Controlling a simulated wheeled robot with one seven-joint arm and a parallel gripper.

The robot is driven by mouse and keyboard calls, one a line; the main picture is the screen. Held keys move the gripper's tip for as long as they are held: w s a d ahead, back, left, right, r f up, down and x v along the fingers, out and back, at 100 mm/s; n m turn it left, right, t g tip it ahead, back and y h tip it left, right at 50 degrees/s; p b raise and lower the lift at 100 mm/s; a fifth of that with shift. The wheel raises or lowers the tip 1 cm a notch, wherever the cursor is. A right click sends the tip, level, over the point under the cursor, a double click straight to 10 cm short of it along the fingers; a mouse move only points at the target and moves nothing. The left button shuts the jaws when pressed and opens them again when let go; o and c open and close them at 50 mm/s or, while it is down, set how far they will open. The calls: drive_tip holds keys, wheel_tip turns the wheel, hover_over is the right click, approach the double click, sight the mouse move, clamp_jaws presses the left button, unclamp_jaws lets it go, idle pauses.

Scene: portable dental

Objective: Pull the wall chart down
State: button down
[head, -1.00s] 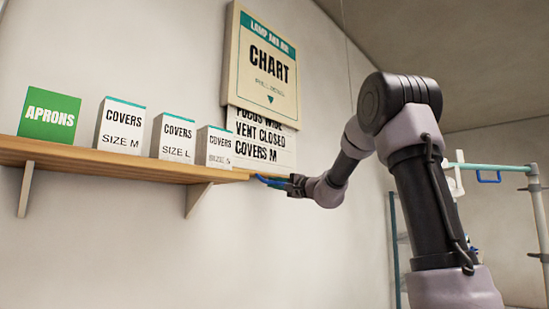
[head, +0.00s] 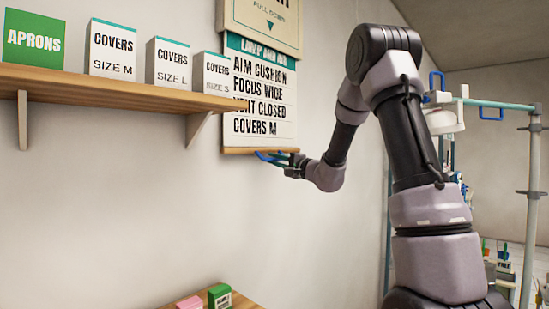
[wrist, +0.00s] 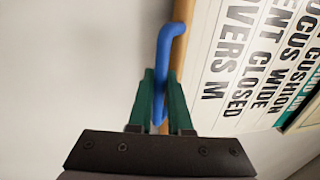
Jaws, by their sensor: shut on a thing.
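The wall chart (head: 258,88) hangs on the wall below its yellowish cover board (head: 265,22). Its lines read "AIM CUSHION", "FOCUS WIDE", "VENT CLOSED" (partly hidden by the shelf) and "COVERS M", under a teal heading strip. A wooden bar runs along its bottom edge, with a blue handle (head: 268,157) on it. My gripper (head: 290,163) is at that bar in the head view. In the wrist view, the green fingers of my gripper (wrist: 160,100) are shut on the blue handle (wrist: 165,60), beside the chart (wrist: 235,60).
A wooden shelf (head: 110,88) at left holds a green APRONS box (head: 35,40) and white COVERS boxes in sizes M (head: 111,50), L (head: 168,63) and S (head: 211,73). A teal frame (head: 500,105) stands at right. A lower wooden surface (head: 240,303) holds small boxes. The wall below the chart is clear.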

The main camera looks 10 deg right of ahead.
drive_tip(key=c, duration=0.8)
unclamp_jaws()
drive_tip(key=shift+c, duration=0.2)
drive_tip(key=v, duration=1)
drive_tip(key=shift+s+d, duration=0.25)
drive_tip(key=shift+s, duration=0.05)
drive_tip(key=shift+a, duration=0.1)
